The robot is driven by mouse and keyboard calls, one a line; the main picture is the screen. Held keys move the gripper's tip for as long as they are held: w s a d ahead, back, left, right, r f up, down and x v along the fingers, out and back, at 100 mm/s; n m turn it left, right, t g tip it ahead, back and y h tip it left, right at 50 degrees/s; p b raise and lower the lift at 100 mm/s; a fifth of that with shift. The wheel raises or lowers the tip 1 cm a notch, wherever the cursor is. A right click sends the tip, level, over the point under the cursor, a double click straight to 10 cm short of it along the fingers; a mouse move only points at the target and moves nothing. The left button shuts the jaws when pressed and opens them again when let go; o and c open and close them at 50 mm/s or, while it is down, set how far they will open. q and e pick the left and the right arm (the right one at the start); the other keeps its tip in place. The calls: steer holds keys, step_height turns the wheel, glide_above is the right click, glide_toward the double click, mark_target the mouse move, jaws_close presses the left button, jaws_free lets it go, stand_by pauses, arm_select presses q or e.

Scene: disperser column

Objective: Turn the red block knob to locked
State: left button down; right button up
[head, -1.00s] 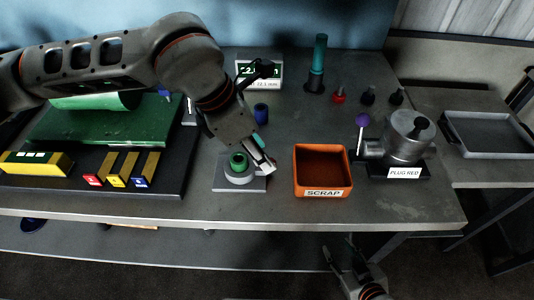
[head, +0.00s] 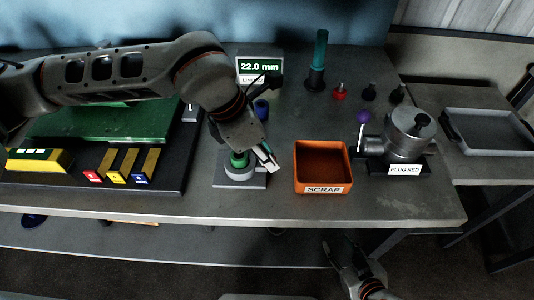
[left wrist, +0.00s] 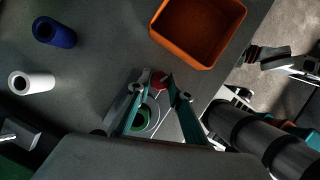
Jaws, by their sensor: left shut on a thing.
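My left gripper (head: 266,160) is at the grey pedestal (head: 254,182) that bears a green ring (head: 238,160). In the left wrist view its two teal fingers (left wrist: 160,80) close in on a small red round part (left wrist: 159,80) at the tips, with the green ring (left wrist: 141,118) below. I cannot tell if this red part is the knob of the task. My right gripper (head: 340,254) is open and empty below the table's front edge.
An orange scrap bin (head: 322,188) stands right of the pedestal. A metal pot labelled PLUG RED (head: 406,148) is further right. A display reading 22.0 mm (head: 259,68) and a blue tube (head: 261,108) are behind. A grey tray (head: 490,150) lies at the far right.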

arm_select(q)
steer(key=shift+w+f+m+b, duration=0.1)
steer(key=shift+f+m+b, duration=0.1)
steer(key=shift+m+b, duration=0.4)
steer(key=shift+r+b, duration=0.15)
steer(key=shift+b, duration=0.2)
steer(key=shift+g, duration=0.3)
arm_select(e)
steer(key=f, duration=0.3)
steer(key=shift+s, duration=0.4)
arm_select(q)
steer(key=c, duration=1.8)
jaws_free()
arm_select(e)
steer(key=shift+w+r, duration=0.1)
arm_select(q)
steer(key=shift+r, duration=0.1)
arm_select(e)
steer(key=shift+d, duration=0.1)
